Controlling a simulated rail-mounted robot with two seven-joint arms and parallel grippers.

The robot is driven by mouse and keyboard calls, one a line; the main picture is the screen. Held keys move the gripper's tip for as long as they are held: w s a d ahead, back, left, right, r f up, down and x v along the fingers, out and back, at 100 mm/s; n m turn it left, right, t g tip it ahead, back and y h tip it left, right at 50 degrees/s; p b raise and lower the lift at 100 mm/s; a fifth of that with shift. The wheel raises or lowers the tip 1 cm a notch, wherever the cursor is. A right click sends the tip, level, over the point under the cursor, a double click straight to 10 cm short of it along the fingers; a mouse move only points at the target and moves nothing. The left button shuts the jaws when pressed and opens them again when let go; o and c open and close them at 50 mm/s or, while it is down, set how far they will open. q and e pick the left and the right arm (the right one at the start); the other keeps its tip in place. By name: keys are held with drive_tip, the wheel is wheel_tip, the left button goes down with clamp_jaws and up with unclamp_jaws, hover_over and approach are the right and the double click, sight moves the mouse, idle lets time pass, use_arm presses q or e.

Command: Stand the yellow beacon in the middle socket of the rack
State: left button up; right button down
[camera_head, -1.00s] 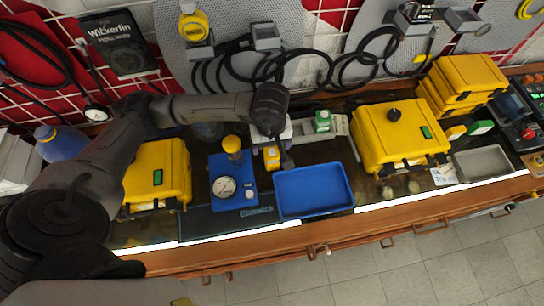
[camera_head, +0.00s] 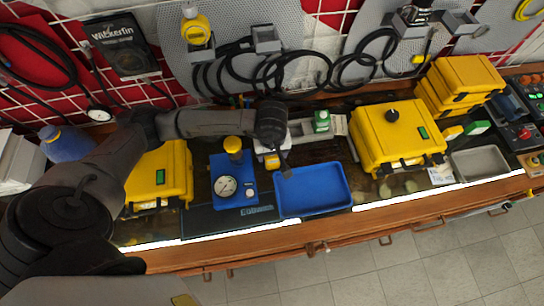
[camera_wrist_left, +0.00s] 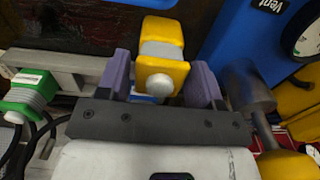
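The yellow beacon (camera_head: 271,161) is on the bench between the blue gauge block and the blue tray. In the left wrist view the yellow beacon (camera_wrist_left: 163,72) has a grey band and a round grey knob. It sits between the purple-padded fingers of my left gripper (camera_wrist_left: 162,88), which are spread with a narrow gap showing beside it. My left gripper (camera_head: 280,160) points down there, its fingers partly hidden in the head view. The grey rack (camera_head: 298,129) is just behind, with a green beacon (camera_head: 322,120) in its right part. My arm hides the rack's left part. The right gripper is not in view.
The blue gauge block (camera_head: 233,182) stands close on the left and the blue tray (camera_head: 312,192) close in front on the right. Yellow cases (camera_head: 398,135) stand on both sides. A pegboard with hanging black hoses (camera_head: 290,75) is behind.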

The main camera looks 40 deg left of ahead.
use_arm(q)
drive_tip(key=c, duration=0.8)
